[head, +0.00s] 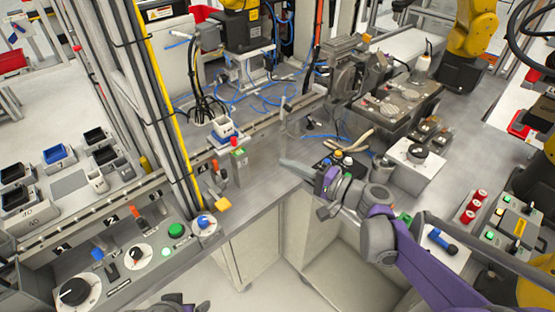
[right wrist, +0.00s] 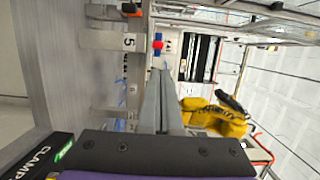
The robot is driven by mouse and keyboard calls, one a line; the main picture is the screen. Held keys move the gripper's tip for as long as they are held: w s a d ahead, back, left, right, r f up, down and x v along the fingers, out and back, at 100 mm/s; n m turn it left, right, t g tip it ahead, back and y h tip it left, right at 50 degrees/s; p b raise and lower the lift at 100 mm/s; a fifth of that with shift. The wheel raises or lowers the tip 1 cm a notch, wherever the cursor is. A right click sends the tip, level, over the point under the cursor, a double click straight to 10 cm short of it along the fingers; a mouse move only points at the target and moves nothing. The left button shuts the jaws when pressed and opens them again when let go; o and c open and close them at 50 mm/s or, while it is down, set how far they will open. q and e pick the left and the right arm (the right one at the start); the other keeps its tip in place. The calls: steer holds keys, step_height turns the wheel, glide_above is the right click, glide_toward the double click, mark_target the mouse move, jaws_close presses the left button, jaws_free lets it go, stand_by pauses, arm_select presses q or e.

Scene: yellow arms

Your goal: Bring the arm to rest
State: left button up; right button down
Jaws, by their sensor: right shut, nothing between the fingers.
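My right arm, purple and grey, comes in from the lower right of the head view. Its gripper (head: 297,168) is shut and empty, held over the grey worktop near the inner corner, apart from the things around it. In the right wrist view the two grey fingers (right wrist: 162,100) lie together with nothing between them. A small dark piece of my left gripper (head: 178,303) shows at the bottom edge of the head view. Its fingers cannot be made out.
A control panel with a green button (head: 176,231) and knobs stands at the lower left. A button box (head: 347,172) and tan-handled pliers (head: 350,142) are close to my right gripper. Red cylinders (head: 474,206) stand at right. Open floor lies below the worktop's edge.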

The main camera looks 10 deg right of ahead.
stand_by(0.5)
steer(key=s+a+f+n+g+h+p, duration=0.1)
steer(key=s+f+n+g+h+p, duration=0.35)
steer(key=s, duration=1.05)
steer(key=s+d+f+n+g+h, duration=0.1)
steer(key=s+d+f+n+h, duration=0.2)
steer(key=s+d+h, duration=0.6)
step_height(320, 180, down, 3)
steer(key=shift+s+d+r, duration=0.15)
steer(key=shift+s+d, duration=0.3)
steer(key=shift+d, duration=0.15)
steer(key=shift+g+h, duration=0.25)
